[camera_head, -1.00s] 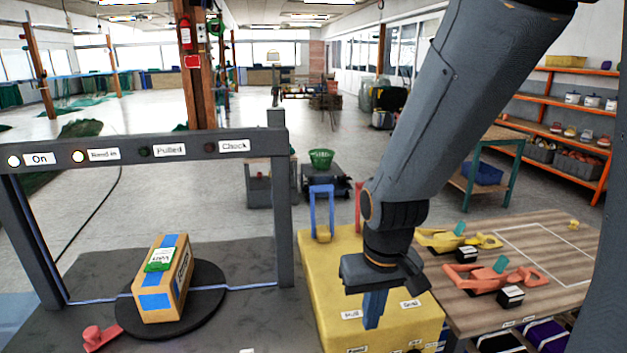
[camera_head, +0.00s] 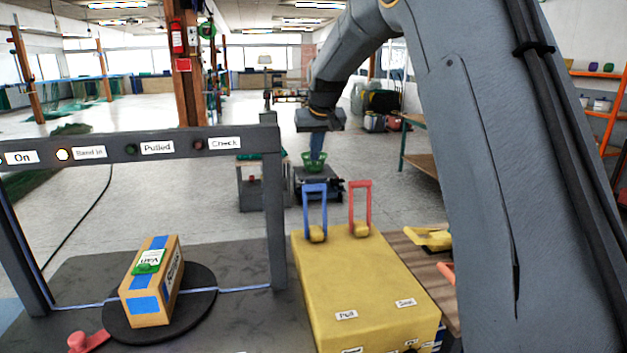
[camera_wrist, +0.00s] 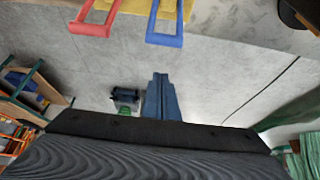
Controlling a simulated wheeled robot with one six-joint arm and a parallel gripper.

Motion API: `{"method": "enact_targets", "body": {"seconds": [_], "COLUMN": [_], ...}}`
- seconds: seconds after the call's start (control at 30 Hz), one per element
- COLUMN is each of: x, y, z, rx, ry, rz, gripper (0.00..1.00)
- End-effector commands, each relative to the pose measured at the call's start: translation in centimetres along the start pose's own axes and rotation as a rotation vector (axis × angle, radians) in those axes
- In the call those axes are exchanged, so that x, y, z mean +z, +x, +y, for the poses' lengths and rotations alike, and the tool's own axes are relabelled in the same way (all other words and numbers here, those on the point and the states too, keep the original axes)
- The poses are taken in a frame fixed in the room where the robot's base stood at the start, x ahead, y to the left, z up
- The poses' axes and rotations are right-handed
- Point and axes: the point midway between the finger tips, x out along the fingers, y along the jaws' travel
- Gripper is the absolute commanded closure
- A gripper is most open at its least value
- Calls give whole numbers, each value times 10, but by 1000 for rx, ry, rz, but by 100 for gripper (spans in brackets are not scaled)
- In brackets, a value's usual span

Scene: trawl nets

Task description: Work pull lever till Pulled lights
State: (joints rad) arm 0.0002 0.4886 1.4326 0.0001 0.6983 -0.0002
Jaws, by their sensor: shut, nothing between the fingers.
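A yellow machine box (camera_head: 360,285) carries a blue U-shaped lever (camera_head: 315,205) at left and a red one (camera_head: 360,205) at right, both upright. The "Pull" label (camera_head: 346,314) lies on the left, in line with the blue lever; the other label is on the red side. My gripper (camera_head: 317,160) is shut and empty, pointing down, above and apparently beyond the blue lever. In the wrist view its fingers (camera_wrist: 161,97) are apart from the blue handle (camera_wrist: 165,38) and red handle (camera_wrist: 90,28). The "Pulled" lamp (camera_head: 130,149) is dark; the "Band in" lamp (camera_head: 63,154) is lit.
A grey frame (camera_head: 276,220) stands left of the yellow box. A taped carton (camera_head: 152,282) sits on its black round plate (camera_head: 200,305), with a blue band at its sides. My arm hides much of the wooden table at right. Open floor lies beyond the levers.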

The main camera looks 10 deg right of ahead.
Motion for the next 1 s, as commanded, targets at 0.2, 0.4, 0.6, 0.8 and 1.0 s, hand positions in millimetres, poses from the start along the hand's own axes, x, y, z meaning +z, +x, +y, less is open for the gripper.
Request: {"method": "enact_targets", "body": {"seconds": [0.2, 0.4, 0.6, 0.8, 1.0], "x": [-9, -9, -9, -8, -10], "y": [0, 0, 13, 48, 80], "z": [0, 0, 0, 0, 0], "rx": [0, 0, 0, 0, 0], "ry": [0, 0, 0, 0, 0], "rz": [10, 10, 9, 6, 9], "gripper": [100, 100, 100, 100, 100]}}
